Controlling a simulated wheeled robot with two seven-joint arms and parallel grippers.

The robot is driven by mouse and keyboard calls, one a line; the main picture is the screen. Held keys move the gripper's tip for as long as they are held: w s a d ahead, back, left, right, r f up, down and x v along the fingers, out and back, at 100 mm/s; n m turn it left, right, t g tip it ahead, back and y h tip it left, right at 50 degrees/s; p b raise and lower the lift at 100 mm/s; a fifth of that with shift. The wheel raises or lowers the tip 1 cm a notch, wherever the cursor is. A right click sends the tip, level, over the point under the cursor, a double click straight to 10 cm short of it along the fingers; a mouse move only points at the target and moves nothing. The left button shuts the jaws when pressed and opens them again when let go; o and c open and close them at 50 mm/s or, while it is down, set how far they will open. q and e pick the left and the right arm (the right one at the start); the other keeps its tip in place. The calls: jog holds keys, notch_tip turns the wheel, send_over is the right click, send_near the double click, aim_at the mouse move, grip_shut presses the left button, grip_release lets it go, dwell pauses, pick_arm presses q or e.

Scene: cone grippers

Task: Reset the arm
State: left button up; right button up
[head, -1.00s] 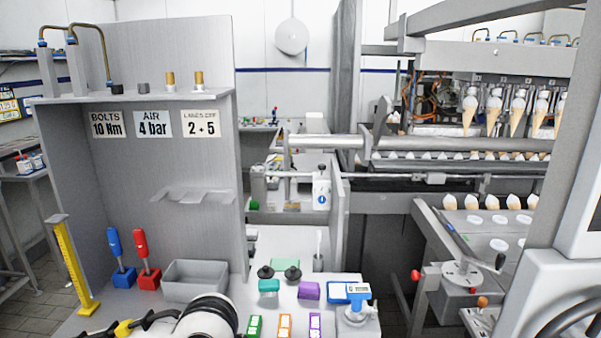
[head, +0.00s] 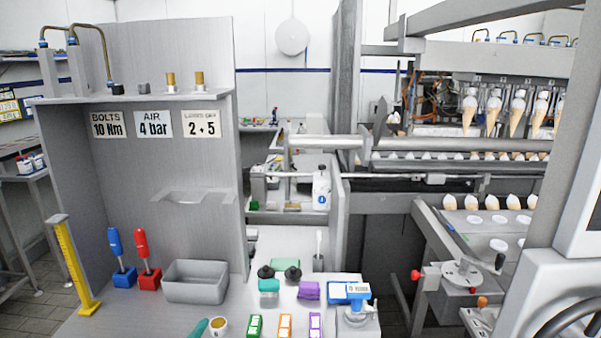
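Neither of my grippers and no part of my arms shows in the head view. The bench top (head: 130,322) is open to view along its front edge. A teal object (head: 199,328) and a small round white-and-brown piece (head: 219,325) lie at the front edge, partly cut off by the frame.
A grey bin (head: 195,284), a blue-handled tool (head: 116,248) and a red-handled tool (head: 143,250) stand in front of the back panel. A yellow upright gauge (head: 72,262) is at the left. Green, orange and purple labelled blocks (head: 285,325) stand front centre. The cone machine (head: 480,150) fills the right.

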pick_arm(q)
jog(key=s+a+f+n+g+y, duration=0.1)
jog(key=s+a+f+n+g, duration=0.2)
jog(key=s+f+n+g, duration=0.5)
jog(key=s+a+f+n+g+y, duration=0.1)
jog(key=s+a+f+n+g, duration=0.3)
jog(key=s+f, duration=0.85)
notch_tip(320, 180, down, 27)
jog(key=s+m+g, duration=0.1)
jog(key=m+g, duration=0.1)
jog(key=g, duration=0.1)
jog(key=s+a+f+g, duration=0.1)
jog(key=s+a+f, duration=0.1)
jog(key=s+f, duration=1.3)
jog(key=shift+s+a+f, duration=0.3)
jog(key=shift+s, duration=0.5)
